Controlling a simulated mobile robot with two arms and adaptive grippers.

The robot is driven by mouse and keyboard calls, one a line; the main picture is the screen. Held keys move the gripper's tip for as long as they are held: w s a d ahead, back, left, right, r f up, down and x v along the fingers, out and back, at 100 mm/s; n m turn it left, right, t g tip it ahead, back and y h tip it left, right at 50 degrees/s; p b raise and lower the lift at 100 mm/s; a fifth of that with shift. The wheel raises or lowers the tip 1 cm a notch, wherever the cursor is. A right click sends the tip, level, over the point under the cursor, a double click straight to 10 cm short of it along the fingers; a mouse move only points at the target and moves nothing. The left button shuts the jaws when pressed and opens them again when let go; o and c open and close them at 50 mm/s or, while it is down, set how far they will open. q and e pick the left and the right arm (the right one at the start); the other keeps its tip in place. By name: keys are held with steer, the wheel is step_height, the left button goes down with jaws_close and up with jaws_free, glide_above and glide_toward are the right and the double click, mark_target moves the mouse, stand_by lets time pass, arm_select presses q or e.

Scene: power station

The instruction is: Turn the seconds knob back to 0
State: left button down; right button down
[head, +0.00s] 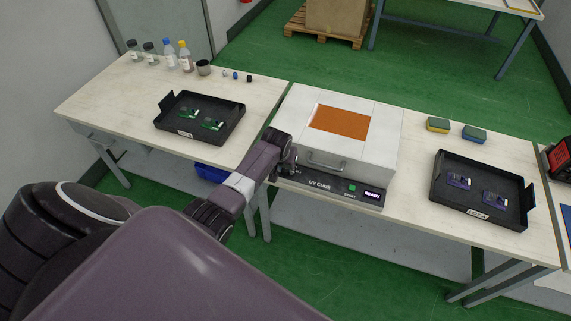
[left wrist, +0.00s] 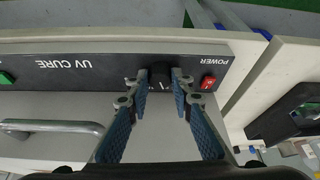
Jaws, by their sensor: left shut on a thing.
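The seconds knob (left wrist: 158,70) is a dark round knob on the front panel (left wrist: 110,62) of the UV CURE box (head: 378,140). In the left wrist view the panel appears upside down, with small white marks beside the knob. My left gripper (left wrist: 160,76) has its two fingertips on either side of the knob and is shut on it. The fingers hide part of the scale, so I cannot read the knob's setting. In the head view my left gripper (head: 287,163) is at the panel's left end and the knob is hidden. My right gripper is not in view.
A red power switch (left wrist: 208,82) is close beside the fingers. A handle (head: 326,163) projects above the panel, near a green start button (head: 352,188) and a READY display (head: 373,195). Black trays stand left (head: 226,135) and right (head: 440,195) of the box.

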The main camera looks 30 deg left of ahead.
arm_select(q)
steer(key=c, duration=1.7)
jaws_free()
steer(key=v, duration=1.2)
